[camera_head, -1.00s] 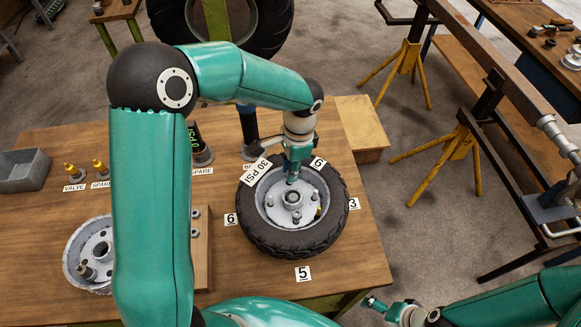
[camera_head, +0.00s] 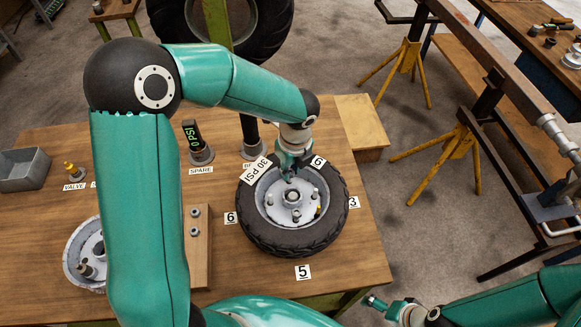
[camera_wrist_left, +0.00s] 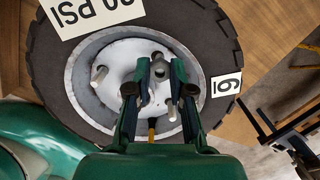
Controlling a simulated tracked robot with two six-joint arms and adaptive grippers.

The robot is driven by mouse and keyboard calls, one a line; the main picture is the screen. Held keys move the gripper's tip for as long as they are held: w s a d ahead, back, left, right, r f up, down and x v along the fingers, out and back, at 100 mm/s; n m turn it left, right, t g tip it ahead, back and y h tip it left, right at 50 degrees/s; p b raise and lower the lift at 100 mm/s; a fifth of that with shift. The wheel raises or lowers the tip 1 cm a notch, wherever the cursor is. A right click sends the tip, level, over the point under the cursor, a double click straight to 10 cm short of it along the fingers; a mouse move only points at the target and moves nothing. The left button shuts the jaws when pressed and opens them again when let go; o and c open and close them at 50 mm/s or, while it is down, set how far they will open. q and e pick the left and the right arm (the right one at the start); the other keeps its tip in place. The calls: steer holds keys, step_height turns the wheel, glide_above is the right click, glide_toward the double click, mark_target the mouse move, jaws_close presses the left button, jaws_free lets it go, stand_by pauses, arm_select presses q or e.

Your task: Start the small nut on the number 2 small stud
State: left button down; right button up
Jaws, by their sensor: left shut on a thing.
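The wheel, a black tyre (camera_head: 262,240) around a pale grey hub (camera_head: 285,216), lies flat on the wooden table, with several short studs around its centre. My left gripper (camera_head: 287,178) points down over the far side of the hub. In the left wrist view its fingers (camera_wrist_left: 159,72) are shut on a small grey round piece, likely the small nut (camera_wrist_left: 159,67). I cannot tell whether it touches a stud. A bare stud (camera_wrist_left: 100,74) stands left of the fingers. I see no number 2 tag. My right gripper (camera_head: 376,303) is low at the table's front right, its jaws unclear.
A 30 PSI card (camera_head: 257,173) lies on the tyre's far left. A wooden block (camera_head: 199,262) with two nuts stands left of the wheel, beside another rim (camera_head: 78,240).

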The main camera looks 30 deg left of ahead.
arm_select(q)
steer(key=c, duration=0.9)
jaws_free()
steer(key=shift+c, duration=0.2)
step_height(320, 180, up, 12)
steer(key=d, duration=0.1)
steer(key=shift+s, duration=0.2)
steer(key=shift+d+f, duration=0.1)
steer(key=shift+f, duration=0.05)
